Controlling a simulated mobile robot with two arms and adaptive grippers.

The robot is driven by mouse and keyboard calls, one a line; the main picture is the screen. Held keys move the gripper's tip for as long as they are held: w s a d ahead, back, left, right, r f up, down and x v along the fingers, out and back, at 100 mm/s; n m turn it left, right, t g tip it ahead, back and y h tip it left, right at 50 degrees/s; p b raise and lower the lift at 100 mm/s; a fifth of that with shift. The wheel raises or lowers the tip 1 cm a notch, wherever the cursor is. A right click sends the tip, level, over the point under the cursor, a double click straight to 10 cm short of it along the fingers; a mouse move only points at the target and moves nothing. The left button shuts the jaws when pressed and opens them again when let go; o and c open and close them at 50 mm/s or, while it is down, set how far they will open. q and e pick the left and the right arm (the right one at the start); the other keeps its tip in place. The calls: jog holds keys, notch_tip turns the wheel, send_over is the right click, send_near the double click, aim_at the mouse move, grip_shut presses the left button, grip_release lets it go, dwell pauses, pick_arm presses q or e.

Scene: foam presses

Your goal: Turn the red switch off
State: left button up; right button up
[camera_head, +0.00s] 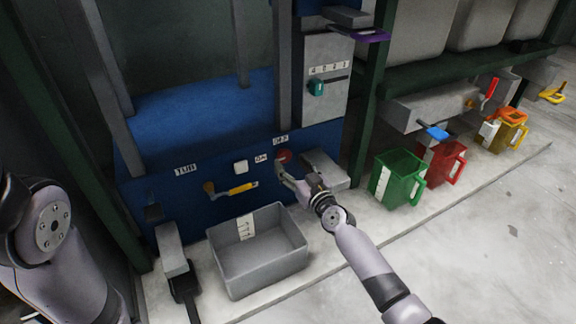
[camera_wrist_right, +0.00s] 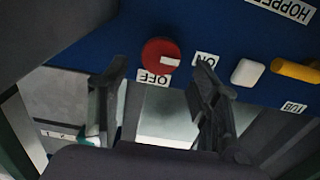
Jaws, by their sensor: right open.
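The red switch (camera_head: 284,156) is a round knob on the blue press front, between the ON label and the OFF label. In the right wrist view the red switch (camera_wrist_right: 157,52) has a white mark on its side toward the ON label (camera_wrist_right: 207,60). The OFF label (camera_wrist_right: 154,78) sits beside the knob. My right gripper (camera_head: 282,170) is just in front of the switch. In the wrist view its open fingers (camera_wrist_right: 160,72) stand either side of the knob's line, with nothing between them; contact cannot be told. My left gripper is out of view.
A yellow handle (camera_head: 240,188) and white button (camera_head: 240,167) are left of the switch. A grey bin (camera_head: 258,272) stands below on the ledge. Green (camera_head: 400,178) and red (camera_head: 446,162) jugs stand right. A green post (camera_head: 366,110) rises nearby. The right floor is clear.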

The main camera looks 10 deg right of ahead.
aim_at(285, 157)
jog(key=shift+b+x, duration=0.4)
jog(key=shift+x, duration=1.15)
jog(key=c, duration=1.1)
